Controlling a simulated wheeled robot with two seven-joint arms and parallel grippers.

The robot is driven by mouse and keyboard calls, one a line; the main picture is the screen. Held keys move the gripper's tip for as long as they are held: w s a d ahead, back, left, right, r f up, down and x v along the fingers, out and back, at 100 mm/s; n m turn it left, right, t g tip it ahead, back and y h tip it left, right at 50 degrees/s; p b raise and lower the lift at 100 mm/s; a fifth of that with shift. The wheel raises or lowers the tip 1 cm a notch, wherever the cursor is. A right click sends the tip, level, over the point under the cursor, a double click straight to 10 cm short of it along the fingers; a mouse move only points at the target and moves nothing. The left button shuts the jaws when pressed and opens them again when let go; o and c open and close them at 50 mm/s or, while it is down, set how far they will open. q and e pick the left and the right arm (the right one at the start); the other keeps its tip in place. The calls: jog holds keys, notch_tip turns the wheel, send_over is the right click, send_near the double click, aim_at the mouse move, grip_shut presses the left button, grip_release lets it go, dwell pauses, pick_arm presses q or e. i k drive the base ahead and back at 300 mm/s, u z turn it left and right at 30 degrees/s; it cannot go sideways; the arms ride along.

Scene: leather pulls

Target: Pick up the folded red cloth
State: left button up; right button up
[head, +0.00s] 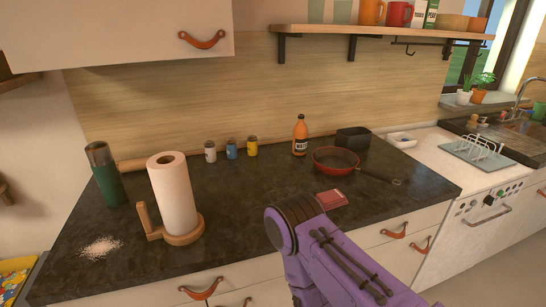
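The folded red cloth (333,198) lies flat on the dark countertop near its front edge, just in front of the red frying pan. It is a small square and sits right beside my purple arm in the picture; the arm may cover its left edge. This arm comes in from the lower right, and its gripper does not show. My other arm and its gripper are not in view. I see nothing holding the cloth.
A red frying pan (335,158) with a dark handle, an orange bottle (300,136) and a dark container (353,138) stand behind the cloth. A paper towel roll (173,195), a green bottle (104,174) and spilled white grains (100,247) are left. The counter's middle is clear.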

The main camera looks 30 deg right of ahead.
aim_at(332, 199)
jog(key=u, duration=0.05)
jog(key=k, duration=0.15)
jog(key=z, duration=0.25)
jog(key=i, duration=0.1)
jog(key=z, duration=1.35)
